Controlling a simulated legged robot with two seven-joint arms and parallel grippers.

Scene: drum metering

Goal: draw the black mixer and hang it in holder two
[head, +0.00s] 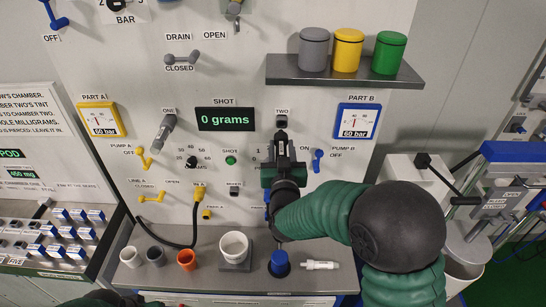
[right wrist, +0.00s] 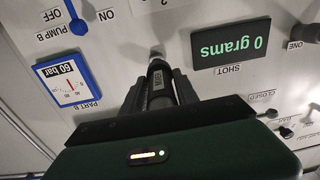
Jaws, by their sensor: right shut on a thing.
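My right gripper (head: 281,146) is raised in front of the upright panel, just below the label TWO. It is shut on a dark cylindrical thing, which looks like the black mixer (right wrist: 158,82), with a small pale label and a lighter tip towards the panel. Holder two (head: 281,121) is a small dark fitting under its label, just above my fingertips. I cannot tell whether the mixer touches it. Holder one (head: 168,122) has a grey mixer-like piece hanging at it.
The shot display (head: 225,119) reads 0 grams. The blue part B gauge (head: 357,121) and pump B lever (head: 318,160) are right of my gripper. A shelf (head: 345,78) with three lidded pots is above. Small cups, a white cup and a blue piece (head: 279,262) stand on the ledge below.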

